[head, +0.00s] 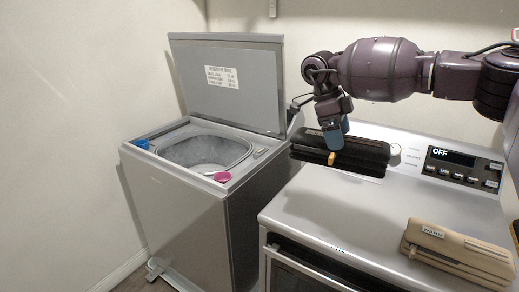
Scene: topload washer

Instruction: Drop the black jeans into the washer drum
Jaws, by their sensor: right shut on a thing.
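The black jeans (365,153) are a dark folded bundle at the back left of the right-hand machine's top. My right gripper (332,158) comes down from above and is shut on the near side of the jeans. I cannot tell whether the jeans rest on the surface or hang just above it. The topload washer (185,215) stands to the left with its lid (228,80) raised. Its drum (205,152) is open, and the part of its inside that shows looks empty. My left gripper is not in view.
The right-hand machine (330,215) has a control panel (464,165) reading OFF. A folded tan garment (460,252) with a label lies at its front right. A blue cap (142,144) and a pink cap (222,177) sit on the washer's rim. Walls close in behind and left.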

